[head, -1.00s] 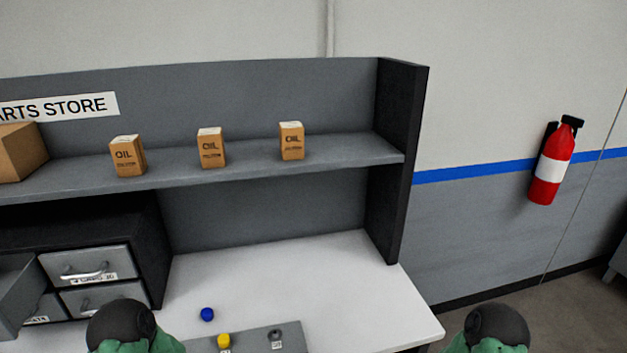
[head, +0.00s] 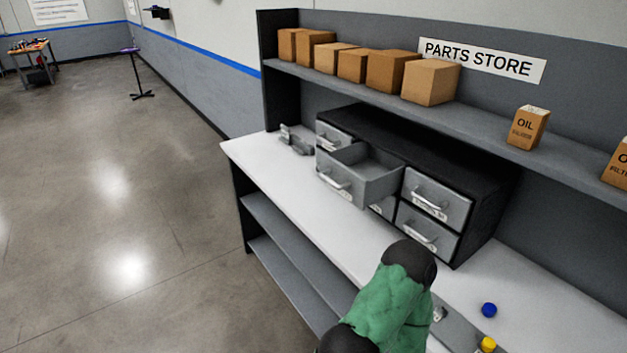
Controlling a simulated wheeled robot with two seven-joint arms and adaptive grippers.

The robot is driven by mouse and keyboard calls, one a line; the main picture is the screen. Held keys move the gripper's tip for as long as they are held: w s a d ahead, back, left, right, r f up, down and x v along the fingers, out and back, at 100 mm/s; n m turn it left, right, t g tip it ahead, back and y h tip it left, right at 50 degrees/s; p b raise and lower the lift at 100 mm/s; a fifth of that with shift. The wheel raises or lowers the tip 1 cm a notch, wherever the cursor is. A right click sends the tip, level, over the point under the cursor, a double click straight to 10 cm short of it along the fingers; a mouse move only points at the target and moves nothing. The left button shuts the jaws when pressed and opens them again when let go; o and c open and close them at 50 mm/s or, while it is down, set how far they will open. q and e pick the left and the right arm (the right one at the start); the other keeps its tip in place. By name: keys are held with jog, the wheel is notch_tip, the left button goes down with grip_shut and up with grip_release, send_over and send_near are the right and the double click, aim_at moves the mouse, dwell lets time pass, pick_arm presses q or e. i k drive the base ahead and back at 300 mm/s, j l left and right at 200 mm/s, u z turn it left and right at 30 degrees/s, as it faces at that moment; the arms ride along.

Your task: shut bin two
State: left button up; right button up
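A dark drawer cabinet (head: 440,145) stands on the white bench. One upper-row drawer (head: 345,189), between the other two upper drawers, is pulled out. Its front carries a bar handle and a small label that I cannot read, so I cannot tell its bin number. Its inside looks empty. The drawer to its left (head: 333,137) and the two to its right, upper (head: 437,195) and lower (head: 427,232), look shut. The pulled-out drawer hides most of the one beneath it. A green and black arm of mine rises at the bottom centre. Neither gripper shows.
Blue (head: 489,310) and yellow (head: 487,344) caps are at the lower right, near a grey plate (head: 458,330). A grey fixture (head: 296,139) stands left of the cabinet. A shelf (head: 385,96) with cardboard boxes overhangs behind.

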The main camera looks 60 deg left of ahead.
aim_at(363, 174)
jog(key=u, duration=1.8)
